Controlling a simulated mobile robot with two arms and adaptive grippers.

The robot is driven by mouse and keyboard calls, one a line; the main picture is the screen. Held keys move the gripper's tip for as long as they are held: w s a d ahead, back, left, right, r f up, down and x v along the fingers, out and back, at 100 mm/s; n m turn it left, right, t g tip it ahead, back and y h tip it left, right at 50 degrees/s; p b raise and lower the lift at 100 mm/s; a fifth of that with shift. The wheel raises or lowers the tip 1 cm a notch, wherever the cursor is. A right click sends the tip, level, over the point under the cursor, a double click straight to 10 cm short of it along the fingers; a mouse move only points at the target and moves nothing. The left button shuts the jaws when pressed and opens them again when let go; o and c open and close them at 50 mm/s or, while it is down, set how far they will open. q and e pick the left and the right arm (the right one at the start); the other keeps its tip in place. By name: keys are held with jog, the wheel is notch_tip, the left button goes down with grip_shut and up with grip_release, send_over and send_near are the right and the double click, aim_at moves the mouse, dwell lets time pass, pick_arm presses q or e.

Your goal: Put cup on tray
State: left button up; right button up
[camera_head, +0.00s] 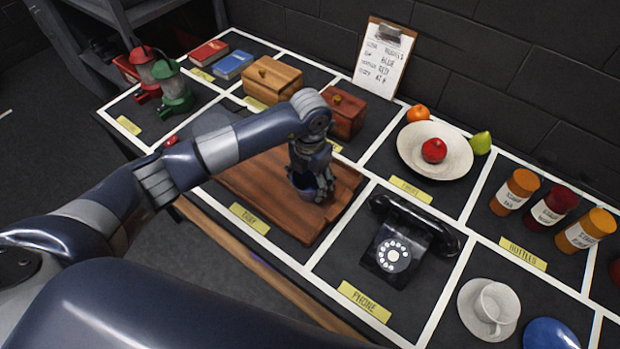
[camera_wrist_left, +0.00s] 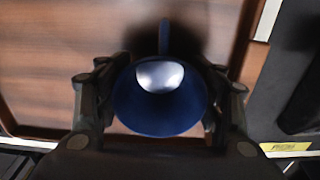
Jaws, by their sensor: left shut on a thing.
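My left gripper (camera_head: 311,172) is over the right part of the wooden tray (camera_head: 262,180), pointing down. It is shut on a dark blue cup (camera_head: 306,186), mostly hidden by the fingers in the head view. In the left wrist view the blue cup (camera_wrist_left: 160,112) sits between the two fingers, its opening facing the camera and its handle pointing up in the picture. The brown tray surface (camera_wrist_left: 60,60) shows behind it. I cannot tell whether the cup touches the tray. My right gripper is not in view.
A black telephone (camera_head: 400,245) stands right of the tray. A white cup on a saucer (camera_head: 490,308) and a blue saucer (camera_head: 549,334) lie at lower right. Wooden boxes (camera_head: 272,80), a fruit plate (camera_head: 455,150) and bottles (camera_head: 552,207) stand around. A clipboard (camera_head: 383,60) leans at the back.

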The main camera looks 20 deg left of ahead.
aim_at(310, 189)
pick_arm(q)
jog(key=shift+f, duration=0.1)
jog(key=o, duration=1.2)
jog(key=shift+r, duration=0.2)
notch_tip(310, 189, up, 12)
jog(key=b, duration=0.3)
jog(key=shift+s+f, duration=0.1)
